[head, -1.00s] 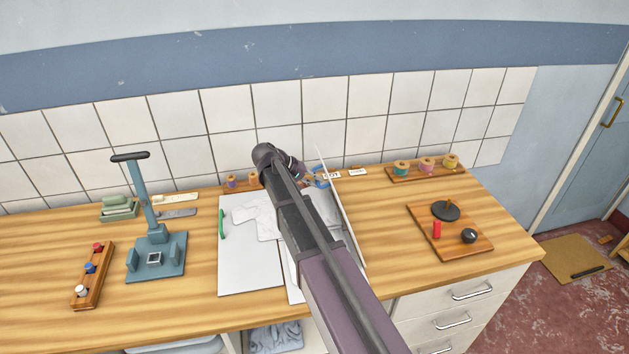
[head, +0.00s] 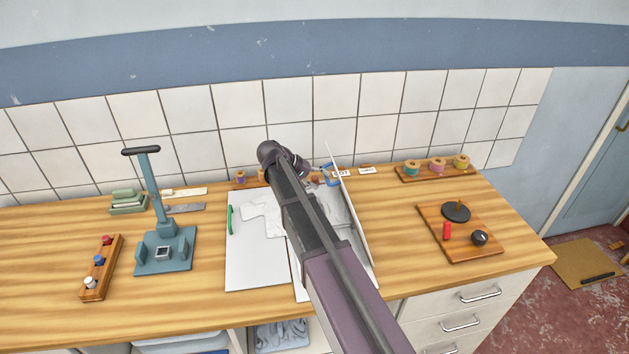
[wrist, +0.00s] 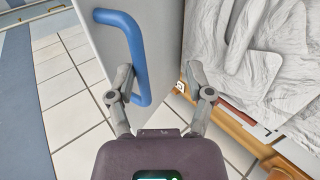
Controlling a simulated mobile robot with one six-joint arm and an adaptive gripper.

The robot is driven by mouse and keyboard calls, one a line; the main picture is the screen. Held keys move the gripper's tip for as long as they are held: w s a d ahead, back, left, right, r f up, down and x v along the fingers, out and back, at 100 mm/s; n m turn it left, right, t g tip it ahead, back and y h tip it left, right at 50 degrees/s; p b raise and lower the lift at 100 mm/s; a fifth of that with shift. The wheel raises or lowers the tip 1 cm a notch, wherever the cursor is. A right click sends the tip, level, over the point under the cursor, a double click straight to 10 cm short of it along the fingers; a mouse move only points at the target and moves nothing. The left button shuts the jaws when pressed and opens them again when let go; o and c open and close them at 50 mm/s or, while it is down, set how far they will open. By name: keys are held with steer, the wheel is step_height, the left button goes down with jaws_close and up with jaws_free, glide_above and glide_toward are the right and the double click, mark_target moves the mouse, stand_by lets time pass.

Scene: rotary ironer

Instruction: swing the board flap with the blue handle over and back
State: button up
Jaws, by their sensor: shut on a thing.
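The board flap (head: 346,185) with the blue handle stands raised, nearly on edge, at the right side of the white folding board (head: 257,265). The blue handle (head: 328,178) shows partly beside my arm. In the wrist view the handle (wrist: 134,45) is a blue bar on the grey flap (wrist: 160,35). My gripper (wrist: 157,72) has its two fingers on either side of the flap edge and the handle's near end, and is shut on the handle. A crumpled white garment (head: 262,215) lies on the board. My arm hides the board's middle in the head view.
A blue-grey press (head: 165,250) and a rack of knobs (head: 100,268) stand left. A wooden plate with a dial (head: 480,238) and a spool rack (head: 437,170) are at right. The tiled wall is close behind. Bare worktop lies right of the flap.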

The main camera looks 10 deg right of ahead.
steer(key=shift+w+a, duration=0.1)
steer(key=shift+a+f, duration=0.1)
steer(key=a+f+b, duration=0.1)
steer(key=a, duration=1.4)
steer(key=shift+w+a+f+b, duration=0.15)
steer(key=shift+w+f+b, duration=0.2)
steer(key=shift+b, duration=0.05)
stand_by(1.5)
stand_by(0.6)
